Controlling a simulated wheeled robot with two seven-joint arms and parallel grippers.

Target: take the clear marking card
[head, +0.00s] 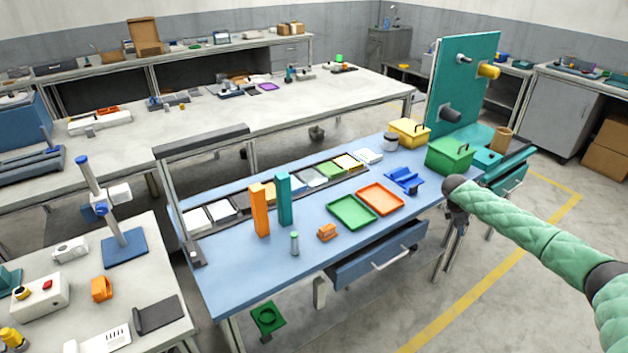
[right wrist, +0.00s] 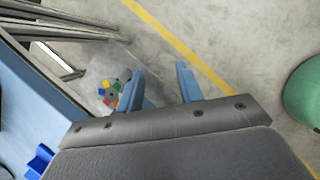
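My right gripper (right wrist: 160,88) is open, with its two blue fingers apart and nothing between them. In the head view my right gripper (head: 457,215) is a dark shape by the right end of the blue table, its fingers too small to make out. In the right wrist view a pale, see-through-looking piece with several coloured marks (right wrist: 108,90) lies left of the fingers, partly behind the left one. I cannot tell for certain that it is the clear marking card, nor how high it lies. My left gripper is not in view.
The blue table (head: 240,275) holds a card rack (head: 240,219), a green tray (head: 352,211), an orange tray (head: 380,199) and a green box (head: 450,155). A drawer (head: 375,255) juts from its front.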

